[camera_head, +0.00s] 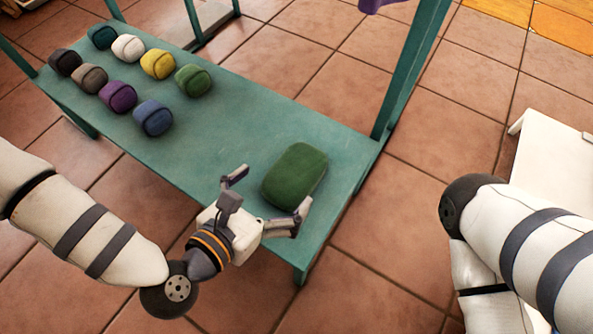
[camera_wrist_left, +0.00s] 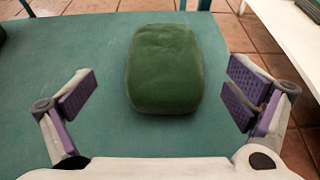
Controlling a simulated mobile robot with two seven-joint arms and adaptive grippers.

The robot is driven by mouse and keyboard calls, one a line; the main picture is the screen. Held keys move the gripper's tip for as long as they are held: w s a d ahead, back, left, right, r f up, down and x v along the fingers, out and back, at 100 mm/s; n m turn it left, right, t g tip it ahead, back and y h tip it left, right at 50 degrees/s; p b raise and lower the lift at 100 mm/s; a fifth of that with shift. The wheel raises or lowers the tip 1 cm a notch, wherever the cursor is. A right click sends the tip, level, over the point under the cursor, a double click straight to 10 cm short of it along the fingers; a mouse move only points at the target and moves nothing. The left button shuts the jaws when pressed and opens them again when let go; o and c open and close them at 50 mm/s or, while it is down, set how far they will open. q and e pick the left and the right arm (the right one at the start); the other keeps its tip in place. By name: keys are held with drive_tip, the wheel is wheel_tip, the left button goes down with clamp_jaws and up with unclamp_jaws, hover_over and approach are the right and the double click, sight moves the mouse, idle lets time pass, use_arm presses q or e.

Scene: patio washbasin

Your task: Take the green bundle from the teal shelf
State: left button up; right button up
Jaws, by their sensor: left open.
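The green bundle (camera_head: 294,175) is a larger, rounded, dark green block lying on the right end of the teal shelf (camera_head: 240,118). It also shows in the left wrist view (camera_wrist_left: 165,68), ahead of the fingers and slightly right of centre. My left gripper (camera_head: 268,194) is open at the shelf's front edge. Its fingers point toward the bundle, one on the left and one at the near right. In the left wrist view the fingers (camera_wrist_left: 160,100) are spread wide with nothing between their pads. My right gripper is out of view; only my right arm shows.
Several small rolled bundles stand on the shelf's left part, including a smaller green one (camera_head: 193,80), a yellow one (camera_head: 158,64) and a blue one (camera_head: 153,118). A teal post (camera_head: 408,70) rises at the shelf's back right corner. A white bench (camera_head: 555,150) stands at right.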

sight(285, 183)
use_arm(q)
drive_tip(key=x, duration=0.1)
drive_tip(key=b+x, duration=0.1)
drive_tip(key=x, duration=0.1)
drive_tip(key=b+x, duration=0.1)
drive_tip(key=shift+d+f, duration=0.35)
drive_tip(key=shift+f, duration=0.2)
drive_tip(key=shift+w+d, duration=0.25)
drive_tip(key=shift+w, duration=0.15)
drive_tip(key=c, duration=1.3)
